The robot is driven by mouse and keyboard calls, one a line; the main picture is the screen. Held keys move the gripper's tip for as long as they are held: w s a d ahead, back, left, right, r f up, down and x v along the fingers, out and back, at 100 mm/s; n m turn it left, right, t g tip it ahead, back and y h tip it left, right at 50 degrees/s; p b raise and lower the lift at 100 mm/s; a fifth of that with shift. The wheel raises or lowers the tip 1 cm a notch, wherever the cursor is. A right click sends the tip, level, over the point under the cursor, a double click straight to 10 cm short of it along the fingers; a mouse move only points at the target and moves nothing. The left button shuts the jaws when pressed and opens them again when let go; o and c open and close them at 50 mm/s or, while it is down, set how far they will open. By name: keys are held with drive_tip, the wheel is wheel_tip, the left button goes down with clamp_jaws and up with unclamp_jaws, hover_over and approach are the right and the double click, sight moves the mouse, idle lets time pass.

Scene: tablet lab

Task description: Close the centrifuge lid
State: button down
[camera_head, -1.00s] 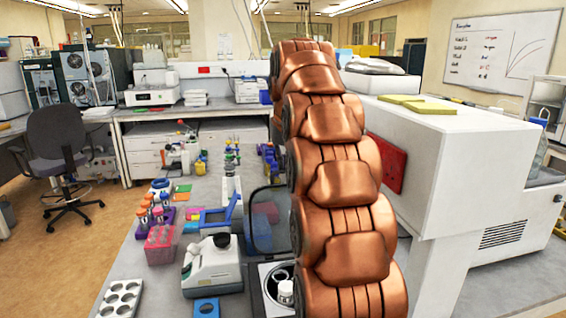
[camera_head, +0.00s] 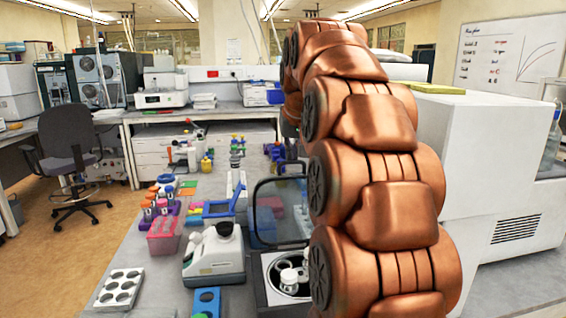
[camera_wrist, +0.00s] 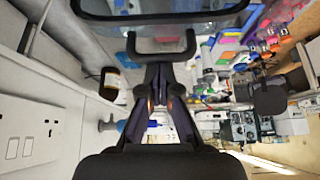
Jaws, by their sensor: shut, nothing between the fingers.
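The centrifuge (camera_head: 262,291) stands on the bench in the head view, left of my arm, its right side hidden. Its lid (camera_head: 257,213), a clear panel in a dark frame, stands raised, and white-capped tubes (camera_head: 289,277) show in the open bowl. In the wrist view the lid (camera_wrist: 103,12) spans the top edge, with its dark U-shaped handle (camera_wrist: 133,48) towards my fingers. My gripper (camera_wrist: 159,72) is shut and empty, its fingertips close to the handle; I cannot tell if they touch. The head view does not show my gripper behind my arm.
A white device (camera_head: 214,262) stands just left of the centrifuge. A pink tube rack (camera_head: 164,240) and a white well rack (camera_head: 119,290) are further left. A large white machine (camera_head: 480,170) bounds the right side. A wall with sockets (camera_wrist: 30,138) is left in the wrist view.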

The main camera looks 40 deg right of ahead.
drive_tip(key=s+a+f+t+h+b, duration=0.2)
drive_tip(key=s+a+b, duration=0.5)
drive_tip(key=s+b, duration=0.5)
drive_tip(key=shift+s+f+t+h, duration=0.25)
drive_tip(key=shift+f+t+h, duration=0.25)
drive_tip(key=shift+t, duration=0.8)
drive_tip(key=shift+a+f, duration=0.1)
wheel_tip(320, 180, up, 10)
idle(0.6)
